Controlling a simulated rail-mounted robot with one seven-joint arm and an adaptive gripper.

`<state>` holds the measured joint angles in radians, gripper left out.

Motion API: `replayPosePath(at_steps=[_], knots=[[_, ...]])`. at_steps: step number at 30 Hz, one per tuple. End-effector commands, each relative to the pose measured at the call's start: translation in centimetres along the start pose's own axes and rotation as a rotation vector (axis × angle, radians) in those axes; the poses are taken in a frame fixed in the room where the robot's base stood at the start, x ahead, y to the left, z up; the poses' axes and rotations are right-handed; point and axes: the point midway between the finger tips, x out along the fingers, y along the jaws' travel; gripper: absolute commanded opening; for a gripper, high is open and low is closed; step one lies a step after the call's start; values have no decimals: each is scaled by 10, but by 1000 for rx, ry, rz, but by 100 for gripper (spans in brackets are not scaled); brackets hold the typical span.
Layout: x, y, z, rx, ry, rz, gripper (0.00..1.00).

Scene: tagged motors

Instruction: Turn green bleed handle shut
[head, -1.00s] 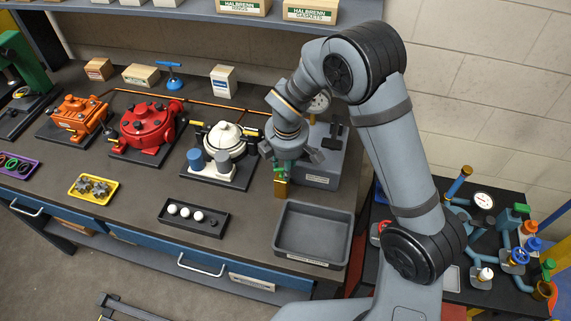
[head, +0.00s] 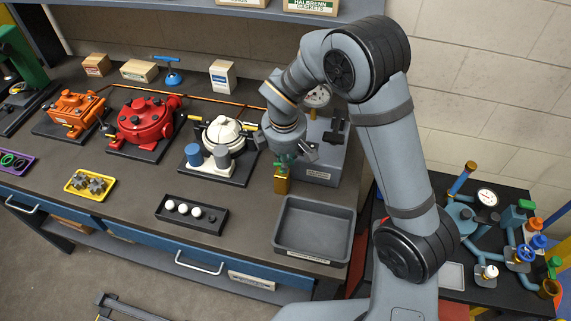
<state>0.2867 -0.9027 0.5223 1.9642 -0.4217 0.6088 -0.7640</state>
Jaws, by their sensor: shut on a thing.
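The green bleed handle (head: 281,168) sits on top of a brass valve body (head: 282,184), in front of a grey box (head: 322,155) on the bench. My gripper (head: 287,160) points down over it from above and is shut on the green handle. The fingers and wrist hide part of the handle, so its exact angle is hard to tell. The brass body is upright just below the fingers.
A grey empty tray (head: 279,246) lies in front of the valve. A white motor (head: 222,137) stands close to its left, with red (head: 145,122) and orange (head: 73,112) motors farther left. A pipe bench (head: 448,184) is at right.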

Motion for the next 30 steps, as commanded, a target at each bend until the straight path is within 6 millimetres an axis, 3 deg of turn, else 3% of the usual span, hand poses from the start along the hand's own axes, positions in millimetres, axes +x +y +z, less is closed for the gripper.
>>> replayPosePath(at_steps=[1,6,14,15,24,30], knots=[[7,-1,-1,52,-8,3,0],[2,-2,0,175,-34,0,0],[0,-2,1,181,-37,-1,0],[0,-2,1,180,-37,-1,16],[0,-2,0,179,-36,0,34],[0,-2,0,178,-35,0,34]])
